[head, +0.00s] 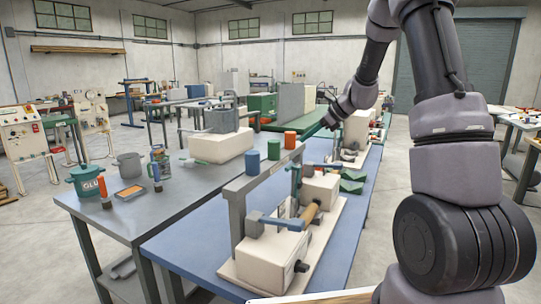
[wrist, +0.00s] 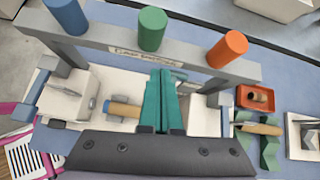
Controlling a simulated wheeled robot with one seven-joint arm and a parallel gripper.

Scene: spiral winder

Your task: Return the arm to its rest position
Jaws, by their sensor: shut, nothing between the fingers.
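My arm rises along the right side of the head view and bends down from the top toward the blue bench. My gripper (head: 324,124) is above the far part of the bench, apart from its surface. In the wrist view my gripper (wrist: 166,74) shows its two teal fingers side by side, closed together with nothing between them. They overlap the middle of the winder's grey beam (wrist: 200,68) in that picture; I cannot tell the gap in depth.
The winder (head: 268,255) stands on the blue bench (head: 200,245), with blue (head: 252,162), green (head: 274,150) and orange (head: 290,139) cylinders on its beam. A glue pot (head: 86,183) is on the grey table (head: 150,215) at left.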

